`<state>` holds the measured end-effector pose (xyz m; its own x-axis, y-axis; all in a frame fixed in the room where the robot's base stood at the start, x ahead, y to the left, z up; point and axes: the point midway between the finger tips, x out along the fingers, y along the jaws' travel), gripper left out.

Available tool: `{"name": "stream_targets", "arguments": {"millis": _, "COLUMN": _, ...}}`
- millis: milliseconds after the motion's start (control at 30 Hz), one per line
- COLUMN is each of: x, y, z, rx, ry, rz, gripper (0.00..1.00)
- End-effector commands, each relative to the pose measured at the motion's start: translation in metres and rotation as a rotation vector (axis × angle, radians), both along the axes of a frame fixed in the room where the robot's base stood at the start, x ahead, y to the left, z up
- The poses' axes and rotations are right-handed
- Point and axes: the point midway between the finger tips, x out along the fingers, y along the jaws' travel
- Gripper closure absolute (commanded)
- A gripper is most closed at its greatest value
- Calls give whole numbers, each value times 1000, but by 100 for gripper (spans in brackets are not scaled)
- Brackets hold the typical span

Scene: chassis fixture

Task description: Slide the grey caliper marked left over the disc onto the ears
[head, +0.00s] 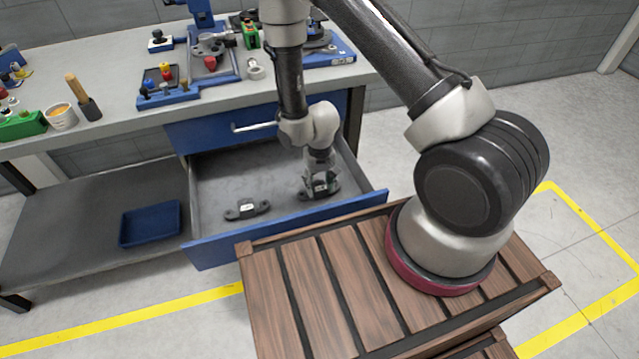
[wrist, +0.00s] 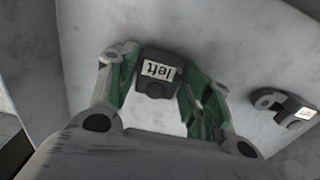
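The grey caliper marked left (wrist: 158,72) is between the green-padded fingers of my gripper (wrist: 160,82) in the wrist view; its label reads "left". In the head view this caliper (head: 321,190) is low in the open drawer, partly covered by my gripper (head: 320,180). The fingers are close on both sides of its body; I cannot tell whether they press on it. A second dark grey caliper (head: 247,209) lies on the drawer floor to the left, and shows at the right in the wrist view (wrist: 284,106). I cannot make out the disc and ears clearly on the bench.
The blue-fronted drawer (head: 290,232) is pulled out, its walls around my gripper. The bench top (head: 118,118) above carries a blue fixture (head: 212,66), a blue plate (head: 340,55) partly behind my arm, a cup (head: 61,117) and a green block (head: 20,126). A blue tray (head: 150,224) sits on the lower shelf.

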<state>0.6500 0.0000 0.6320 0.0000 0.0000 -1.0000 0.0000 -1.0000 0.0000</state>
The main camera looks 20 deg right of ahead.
Motion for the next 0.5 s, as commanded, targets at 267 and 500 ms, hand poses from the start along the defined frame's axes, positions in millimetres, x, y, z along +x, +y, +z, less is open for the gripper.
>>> {"name": "stream_targets", "arguments": {"millis": 267, "x": 0, "y": 0, "z": 0, "rx": 0, "ry": 0, "rz": 0, "gripper": 96}}
{"name": "stream_targets", "arguments": {"millis": 500, "x": 0, "y": 0, "z": 5, "rx": 0, "ry": -1, "rz": 0, "gripper": 96}}
